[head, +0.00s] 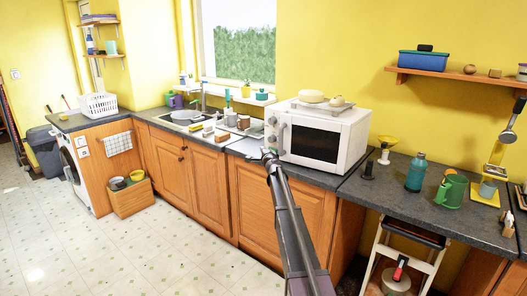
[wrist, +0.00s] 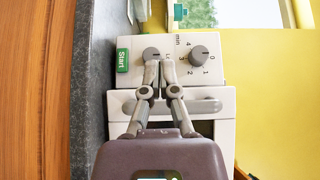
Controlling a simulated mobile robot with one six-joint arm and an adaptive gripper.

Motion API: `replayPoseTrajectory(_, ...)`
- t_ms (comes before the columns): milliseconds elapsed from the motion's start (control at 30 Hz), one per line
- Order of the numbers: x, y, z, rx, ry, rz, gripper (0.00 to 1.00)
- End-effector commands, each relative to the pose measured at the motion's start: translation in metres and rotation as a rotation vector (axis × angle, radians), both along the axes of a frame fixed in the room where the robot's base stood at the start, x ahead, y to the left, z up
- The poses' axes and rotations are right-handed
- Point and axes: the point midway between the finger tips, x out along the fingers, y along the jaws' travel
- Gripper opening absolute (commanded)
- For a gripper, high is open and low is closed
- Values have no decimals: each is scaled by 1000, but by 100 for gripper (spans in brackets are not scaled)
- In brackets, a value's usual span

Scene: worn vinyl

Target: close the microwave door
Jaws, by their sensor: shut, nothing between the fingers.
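The white microwave (head: 352,140) stands on the dark counter. Its door (head: 316,143), with a dark window, looks flush or nearly flush with the front; I cannot tell if a small gap remains. My gripper (head: 268,154) is at the lower left of the microwave front, by the control panel. In the wrist view, my gripper (wrist: 158,64) is shut and empty in front of the panel (wrist: 206,76). The grey door handle (wrist: 205,106) lies behind the fingers, partly hidden by them. A dial (wrist: 198,54) and a green Start button (wrist: 122,60) show beside the fingertips.
Bread-like items (head: 311,97) lie on top of the microwave. Right of it stand a teal bottle (head: 415,174) and a green mug (head: 451,190). Cups (head: 243,121) and the sink (head: 187,121) are to the left.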

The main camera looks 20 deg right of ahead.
Motion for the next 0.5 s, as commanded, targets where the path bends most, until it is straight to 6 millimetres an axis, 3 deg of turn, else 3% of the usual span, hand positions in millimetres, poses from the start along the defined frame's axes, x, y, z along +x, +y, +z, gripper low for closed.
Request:
replayPoseTrajectory(267, -3, 6, 0, -11, 3, 13, 0)
replayPoseTrajectory(367, -11, 19, -2, -40, 12, 46, 0)
replayPoseTrajectory(500, -34, 58, -7, -123, 41, 141, 0)
